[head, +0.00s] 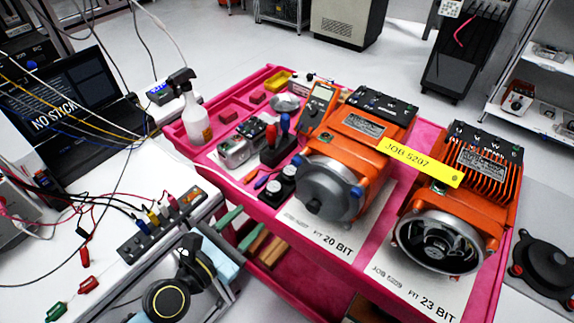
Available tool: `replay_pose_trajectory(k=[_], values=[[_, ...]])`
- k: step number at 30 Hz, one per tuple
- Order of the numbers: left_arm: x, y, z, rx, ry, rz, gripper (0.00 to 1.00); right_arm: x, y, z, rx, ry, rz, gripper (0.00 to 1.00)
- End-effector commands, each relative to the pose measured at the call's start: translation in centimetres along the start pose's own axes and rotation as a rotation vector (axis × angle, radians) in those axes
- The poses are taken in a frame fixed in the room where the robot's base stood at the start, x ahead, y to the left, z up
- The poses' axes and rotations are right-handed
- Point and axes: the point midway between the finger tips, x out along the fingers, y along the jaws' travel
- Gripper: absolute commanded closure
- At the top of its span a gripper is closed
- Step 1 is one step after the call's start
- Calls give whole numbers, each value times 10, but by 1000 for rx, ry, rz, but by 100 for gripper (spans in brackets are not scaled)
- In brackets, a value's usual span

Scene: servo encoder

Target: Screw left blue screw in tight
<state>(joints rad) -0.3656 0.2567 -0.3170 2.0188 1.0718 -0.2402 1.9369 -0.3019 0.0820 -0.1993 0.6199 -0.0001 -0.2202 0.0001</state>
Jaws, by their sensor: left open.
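The left orange motor (370,135) stands on the pink cart with a round grey cover (330,190) on its front end. A small blue screw (298,160) shows at the cover's upper left edge. Another blue screw (357,191) shows at its right edge. How deep either screw sits is too small to tell. My left gripper (193,258) is black and open, low in the view over the gap between the white bench and the cart. It is well to the left of and apart from the motor, and holds nothing that I can see. My right gripper is not in view.
A second orange motor (460,190) with an open front stands to the right. A yellow JOB 5207 tag (420,163) lies across both motors. A spray bottle (192,108), a screwdriver holder (278,150) and a multimeter (318,105) crowd the pink cart (325,262). Cables cover the white bench (110,200).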

Motion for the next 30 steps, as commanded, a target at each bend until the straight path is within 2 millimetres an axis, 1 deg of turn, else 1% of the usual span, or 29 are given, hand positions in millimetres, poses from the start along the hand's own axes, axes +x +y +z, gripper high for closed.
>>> replay_pose_trajectory(k=[1, 3, 6, 8, 11, 14, 21, 24, 27, 30], values=[[-2, 0, 22, -72, -45, -6, 59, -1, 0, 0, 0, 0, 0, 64], [-4, 1, 42, -156, -89, -15, 59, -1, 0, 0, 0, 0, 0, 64], [-4, 1, 57, -218, -121, -24, 59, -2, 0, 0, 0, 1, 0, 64], [0, 1, 60, -232, -127, -26, 59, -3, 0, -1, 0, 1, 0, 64], [13, 1, 63, -233, -128, -25, 59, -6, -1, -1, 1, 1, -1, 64], [32, 2, 65, -231, -128, -23, 59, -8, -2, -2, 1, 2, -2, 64], [83, 1, 71, -229, -127, -25, 59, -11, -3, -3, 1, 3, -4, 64], [100, 0, 72, -229, -125, -25, 59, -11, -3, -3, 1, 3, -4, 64], [113, 0, 74, -228, -125, -25, 59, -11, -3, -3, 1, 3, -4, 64], [121, 0, 74, -228, -124, -24, 59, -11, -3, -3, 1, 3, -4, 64]])
